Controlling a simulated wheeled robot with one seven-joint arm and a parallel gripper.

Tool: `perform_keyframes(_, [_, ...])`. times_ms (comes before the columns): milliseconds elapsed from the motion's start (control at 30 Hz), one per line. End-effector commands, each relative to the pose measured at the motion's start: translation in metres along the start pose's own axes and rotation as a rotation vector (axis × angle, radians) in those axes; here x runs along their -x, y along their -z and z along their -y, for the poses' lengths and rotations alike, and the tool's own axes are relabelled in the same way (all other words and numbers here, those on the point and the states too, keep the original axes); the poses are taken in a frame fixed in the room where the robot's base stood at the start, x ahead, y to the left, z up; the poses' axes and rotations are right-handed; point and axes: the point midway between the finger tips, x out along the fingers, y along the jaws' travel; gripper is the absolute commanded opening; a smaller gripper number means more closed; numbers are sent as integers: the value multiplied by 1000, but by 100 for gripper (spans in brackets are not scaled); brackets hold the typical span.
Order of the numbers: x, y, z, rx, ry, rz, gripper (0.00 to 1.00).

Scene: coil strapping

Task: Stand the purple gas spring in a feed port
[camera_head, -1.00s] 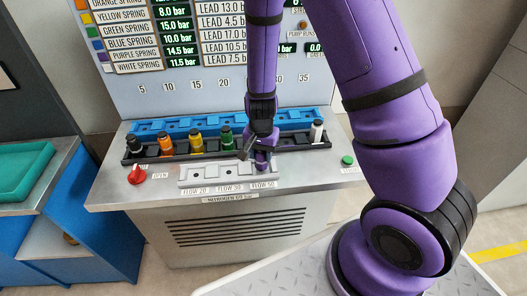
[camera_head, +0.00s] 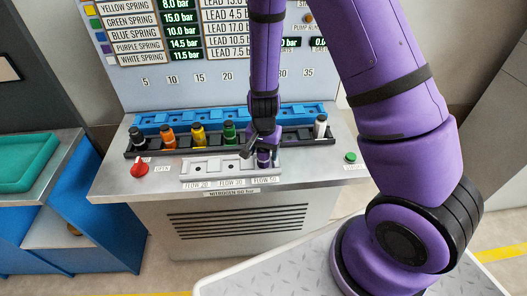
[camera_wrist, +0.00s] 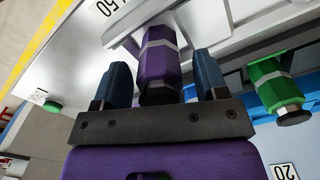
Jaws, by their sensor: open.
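The purple gas spring (camera_head: 264,158) stands upright at the FLOW 50 end of the pale port block (camera_head: 192,172), apparently seated in that port. Its base is hard to see. My gripper (camera_head: 258,148) is directly over it, pointing down. In the wrist view, the purple spring (camera_wrist: 159,55), with a grey band and dark end, lies between the two blue fingers of my gripper (camera_wrist: 160,82). The fingers are open, with a visible gap on each side of the spring. The FLOW 20 and FLOW 30 ports look empty.
A black rack (camera_head: 180,148) behind the block holds several springs, including orange, yellow, green (camera_head: 229,132) and white (camera_head: 320,126). A blue rack (camera_head: 175,122) is behind it. A red knob (camera_head: 139,168) is at left and a green button (camera_head: 350,157) at right.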

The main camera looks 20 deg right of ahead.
Motion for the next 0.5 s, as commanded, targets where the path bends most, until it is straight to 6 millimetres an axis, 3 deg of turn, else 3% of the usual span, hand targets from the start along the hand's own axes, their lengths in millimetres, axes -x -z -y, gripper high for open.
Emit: perform_keyframes(500, [83, 0, 1, 2, 4, -3, 67])
